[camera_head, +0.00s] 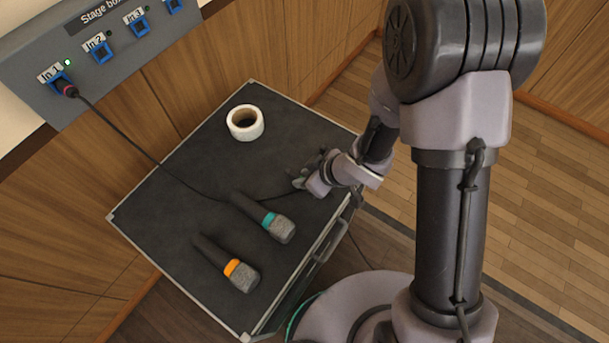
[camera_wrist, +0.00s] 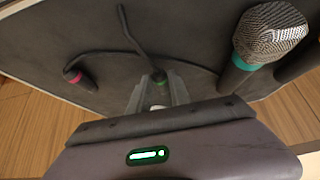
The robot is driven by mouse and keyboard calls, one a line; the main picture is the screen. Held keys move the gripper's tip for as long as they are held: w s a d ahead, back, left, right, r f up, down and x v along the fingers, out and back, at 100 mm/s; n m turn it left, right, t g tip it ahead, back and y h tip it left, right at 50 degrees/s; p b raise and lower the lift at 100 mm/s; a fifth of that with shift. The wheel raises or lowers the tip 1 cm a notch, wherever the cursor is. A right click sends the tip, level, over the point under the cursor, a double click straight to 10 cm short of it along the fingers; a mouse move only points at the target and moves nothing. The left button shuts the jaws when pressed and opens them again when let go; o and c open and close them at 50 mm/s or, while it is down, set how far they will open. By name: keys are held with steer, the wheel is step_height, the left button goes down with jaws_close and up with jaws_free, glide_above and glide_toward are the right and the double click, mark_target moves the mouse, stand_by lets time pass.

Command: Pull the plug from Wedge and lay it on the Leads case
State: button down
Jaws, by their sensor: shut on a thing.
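A dark case (camera_head: 185,160) with a metal rim stands below the stage box; its top also fills much of the wrist view (camera_wrist: 190,45). I read no label on it. My gripper (camera_head: 302,182) is low over the right part of its top. I cannot tell whether the plug touches the case. Another plug (camera_wrist: 77,77) with a pink-red ring lies on the case. No thing marked Wedge shows.
A tape roll (camera_head: 245,122), a teal-ringed microphone (camera_head: 277,227) and an orange-ringed microphone (camera_head: 241,275) lie on the case. The stage box (camera_head: 75,57) has a red-ringed plug (camera_head: 67,87) in In 1. The case's far-left area is clear apart from a lead.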

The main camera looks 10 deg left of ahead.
steer(key=shift+f+b, duration=0.3)
steer(key=shift+f, duration=0.4)
steer(key=c, duration=1.1)
jaws_free()
steer(key=p+v, duration=1.1)
steer(key=v, duration=0.6)
steer(key=shift+s+d+r, duration=0.1)
steer(key=shift+r, duration=0.15)
